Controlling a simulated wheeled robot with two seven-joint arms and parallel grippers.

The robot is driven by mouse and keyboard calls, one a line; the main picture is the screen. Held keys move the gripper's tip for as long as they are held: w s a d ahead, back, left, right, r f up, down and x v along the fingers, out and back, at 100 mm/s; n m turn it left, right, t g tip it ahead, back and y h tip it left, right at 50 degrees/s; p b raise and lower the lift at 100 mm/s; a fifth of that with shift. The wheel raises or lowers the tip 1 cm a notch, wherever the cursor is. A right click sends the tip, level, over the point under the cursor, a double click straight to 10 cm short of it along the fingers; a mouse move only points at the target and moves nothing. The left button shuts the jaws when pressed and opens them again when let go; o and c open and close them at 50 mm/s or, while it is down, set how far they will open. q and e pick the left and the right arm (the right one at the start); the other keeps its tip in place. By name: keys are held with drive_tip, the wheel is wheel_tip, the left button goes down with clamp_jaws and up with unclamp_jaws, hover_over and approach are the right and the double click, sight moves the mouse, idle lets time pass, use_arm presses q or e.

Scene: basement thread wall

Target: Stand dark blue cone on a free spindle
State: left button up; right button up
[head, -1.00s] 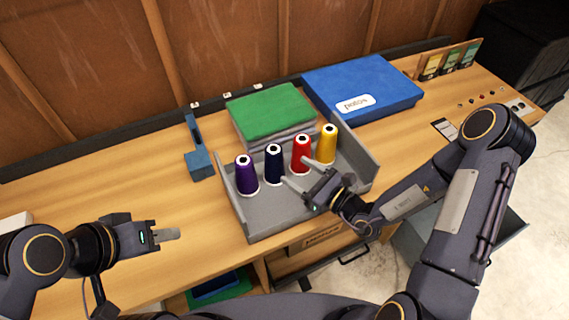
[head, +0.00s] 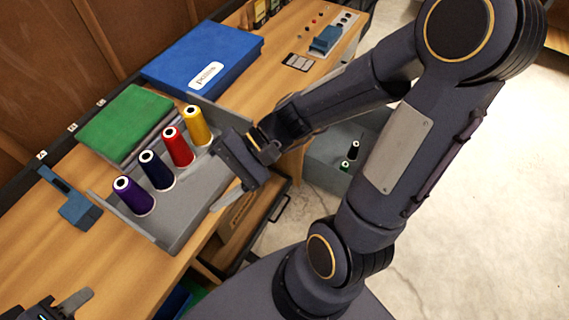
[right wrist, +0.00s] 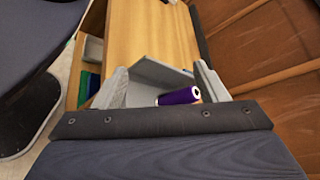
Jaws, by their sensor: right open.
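The dark blue cone (head: 156,170) stands upright in the grey tray (head: 180,235) on the bench, in a row between the purple cone (head: 133,195) and the red cone (head: 178,147). The yellow cone (head: 196,126) stands at the row's far end. My right gripper (head: 213,172) is open and empty at the tray's front right side, apart from the cones. In the right wrist view the purple cone (right wrist: 180,96) and part of the tray show beyond the open fingers. My left gripper (head: 75,302) is partly cut off at the lower left; its jaw gap does not show. No free spindle is clearly visible.
A grey open drawer or bin (head: 325,160) below the bench at right holds small dark and green items (head: 353,150). A green-topped stack (head: 125,120) and a blue box (head: 200,60) stand behind the tray. A blue stand (head: 75,208) is at left.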

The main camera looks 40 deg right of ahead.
drive_tip(key=s+d+n+t+h, duration=0.2)
drive_tip(key=s+d+n+h, duration=0.1)
drive_tip(key=d+h, duration=0.2)
drive_tip(key=s+d+r+n+t+h, duration=0.1)
drive_tip(key=s+d+n+t+h, duration=0.1)
drive_tip(key=d, duration=0.6)
drive_tip(key=s+n+h, duration=0.1)
drive_tip(key=n+h, duration=0.1)
drive_tip(key=h, duration=0.1)
drive_tip(key=shift+t, duration=0.4)
drive_tip(key=shift+r, duration=0.1)
